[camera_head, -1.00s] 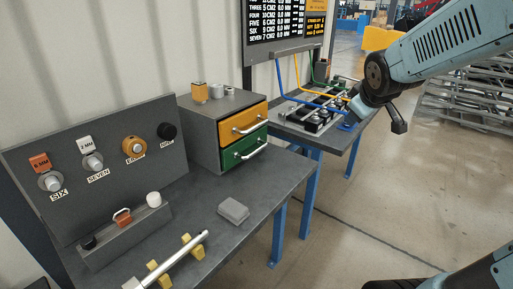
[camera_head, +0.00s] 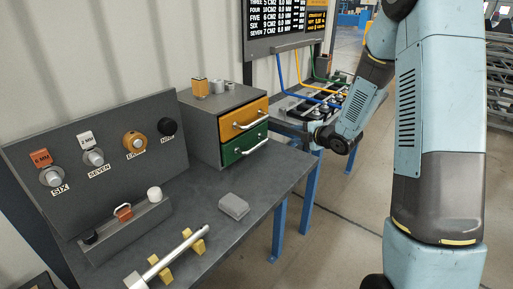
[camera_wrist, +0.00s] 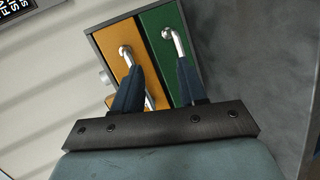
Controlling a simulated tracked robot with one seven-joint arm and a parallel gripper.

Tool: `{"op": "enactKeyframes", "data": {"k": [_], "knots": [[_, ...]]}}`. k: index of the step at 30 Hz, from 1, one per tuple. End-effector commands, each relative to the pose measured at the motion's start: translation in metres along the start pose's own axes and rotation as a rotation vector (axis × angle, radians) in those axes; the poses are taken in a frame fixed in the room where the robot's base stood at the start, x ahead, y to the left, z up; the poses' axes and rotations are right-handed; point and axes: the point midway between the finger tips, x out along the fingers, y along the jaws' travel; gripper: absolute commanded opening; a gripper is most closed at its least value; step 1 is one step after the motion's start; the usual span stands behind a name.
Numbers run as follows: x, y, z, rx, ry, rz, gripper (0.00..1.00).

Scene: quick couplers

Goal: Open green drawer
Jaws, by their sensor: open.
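The green drawer (camera_head: 238,149) is the lower one in a grey cabinet (camera_head: 205,140) on the bench, and it is shut. Its silver bar handle (camera_head: 255,147) runs across its front. The orange drawer (camera_head: 240,121) above it is shut too. In the wrist view the green drawer (camera_wrist: 165,48) stands to the right of the orange one (camera_wrist: 124,45). My gripper (camera_wrist: 158,85) is open in front of the drawers. One finger overlaps the orange drawer's handle (camera_wrist: 127,56), the other overlaps the green drawer's handle (camera_wrist: 176,45). I cannot tell whether either touches.
A grey block (camera_head: 233,206) lies on the bench in front of the cabinet. A silver rod (camera_head: 178,255) rests on yellow supports, and a panel with knobs (camera_head: 105,160) stands at left. Small cylinders (camera_head: 216,87) stand on the cabinet. A second table (camera_head: 300,110) with hoses is behind.

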Motion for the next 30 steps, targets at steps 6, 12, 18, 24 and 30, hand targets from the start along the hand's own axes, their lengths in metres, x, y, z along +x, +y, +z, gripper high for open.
{"op": "enactKeyframes", "data": {"k": [6,12,18,24,30], "knots": [[0.029,-0.043,-0.021,-0.112,0.174,0.089,0.42],[0.037,-0.062,-0.034,-0.159,0.258,0.153,0.42],[0.045,-0.065,-0.040,-0.172,0.279,0.172,0.42],[0.071,-0.060,-0.048,-0.172,0.279,0.172,0.42],[0.104,-0.055,-0.059,-0.171,0.279,0.171,0.42]]}}
